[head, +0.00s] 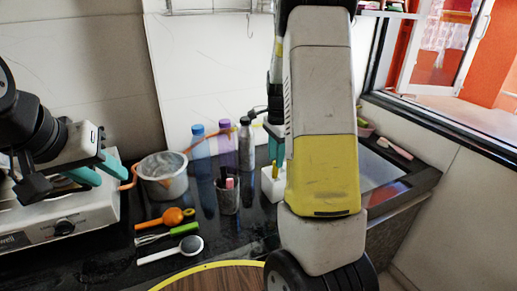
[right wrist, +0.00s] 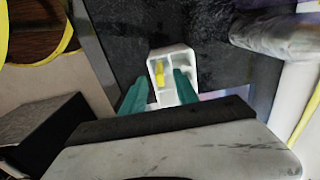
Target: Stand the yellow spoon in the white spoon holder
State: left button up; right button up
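The white spoon holder (head: 268,186) stands on the dark counter in the head view, partly hidden behind my right arm. In the right wrist view the holder (right wrist: 173,57) shows its open top with several compartments. The yellow spoon (right wrist: 159,76) is inside a left-hand compartment there, and its end also shows above the holder in the head view (head: 275,168). My right gripper (right wrist: 160,92) is open, its teal fingers apart on either side of the spoon and not touching it. My left gripper (head: 97,170) is open and empty over the stove.
A metal pot (head: 163,181), a cup with utensils (head: 227,197) and bottles (head: 246,144) stand left of the holder. An orange ladle (head: 172,217), a green whisk (head: 180,231) and a white spoon (head: 188,245) lie in front. A sink (head: 378,172) is at the right.

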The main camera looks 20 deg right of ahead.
notch_tip(320, 180, up, 8)
dwell(0.6)
jog(key=shift+a, duration=0.1)
